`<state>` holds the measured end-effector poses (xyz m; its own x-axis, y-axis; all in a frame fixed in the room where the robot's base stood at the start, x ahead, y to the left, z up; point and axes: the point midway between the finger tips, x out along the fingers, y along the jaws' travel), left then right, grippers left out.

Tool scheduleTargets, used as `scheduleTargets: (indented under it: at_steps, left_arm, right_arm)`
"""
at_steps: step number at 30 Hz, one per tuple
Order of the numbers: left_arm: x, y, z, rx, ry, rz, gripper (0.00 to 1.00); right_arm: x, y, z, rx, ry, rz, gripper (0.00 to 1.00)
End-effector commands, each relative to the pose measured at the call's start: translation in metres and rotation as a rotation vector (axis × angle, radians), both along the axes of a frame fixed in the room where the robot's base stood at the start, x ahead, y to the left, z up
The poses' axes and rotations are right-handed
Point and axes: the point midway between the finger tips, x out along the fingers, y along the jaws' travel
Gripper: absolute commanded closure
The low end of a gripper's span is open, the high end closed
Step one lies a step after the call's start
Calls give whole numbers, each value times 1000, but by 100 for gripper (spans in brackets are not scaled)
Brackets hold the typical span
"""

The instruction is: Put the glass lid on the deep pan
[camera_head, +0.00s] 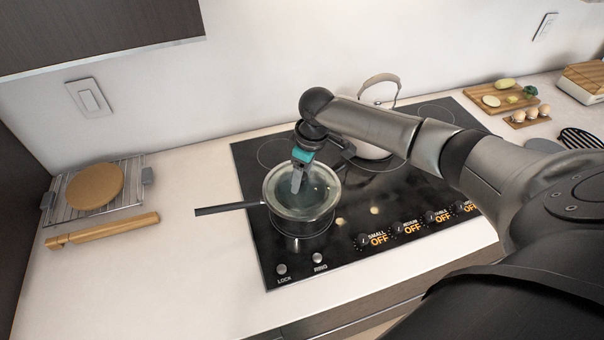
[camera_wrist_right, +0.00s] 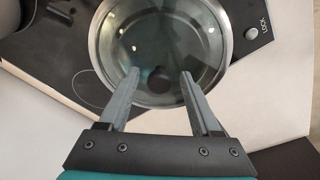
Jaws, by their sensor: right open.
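The deep pan (camera_head: 290,227) stands on the front left of the black cooktop, its dark handle pointing left. The glass lid (camera_head: 322,190) lies on top of the pan, with a metal rim and clear glass. In the right wrist view the lid (camera_wrist_right: 125,45) fills the upper middle, and its dark round knob (camera_wrist_right: 156,78) shows between my fingers. My right gripper (camera_head: 297,188) is above the lid, pointing down. In the right wrist view my right gripper (camera_wrist_right: 158,76) is open, its fingers on either side of the knob and apart from it. My left gripper is not in view.
A kettle (camera_head: 372,148) stands at the back of the cooktop (camera_head: 262,240), behind my right arm. A cutting board with food (camera_head: 500,98) is at the right. The front left counter is clear.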

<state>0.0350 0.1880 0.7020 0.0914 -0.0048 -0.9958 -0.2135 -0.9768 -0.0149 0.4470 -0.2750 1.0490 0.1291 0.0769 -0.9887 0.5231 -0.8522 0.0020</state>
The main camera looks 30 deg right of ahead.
Motion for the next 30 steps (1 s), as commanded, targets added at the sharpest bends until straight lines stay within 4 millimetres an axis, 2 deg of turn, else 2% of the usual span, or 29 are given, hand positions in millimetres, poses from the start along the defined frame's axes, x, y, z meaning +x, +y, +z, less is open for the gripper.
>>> scheduleTargets:
  at_steps: [5, 8, 11, 21, 25, 30]
  left_arm:
    - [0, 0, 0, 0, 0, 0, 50]
    - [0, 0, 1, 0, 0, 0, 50]
    - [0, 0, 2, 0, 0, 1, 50]
    - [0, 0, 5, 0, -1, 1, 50]
    - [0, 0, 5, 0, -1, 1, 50]
    - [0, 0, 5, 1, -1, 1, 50]
  right_arm:
    - [0, 0, 2, 0, -1, 0, 35]
    - [1, 0, 10, -1, -3, 1, 35]
    - [-1, -2, 25, 0, -4, 2, 35]
    - [-11, -8, 97, -2, -3, 1, 35]
    - [-13, -8, 115, 1, -2, 0, 35]
    - [-15, -9, 126, 0, 0, -1, 35]
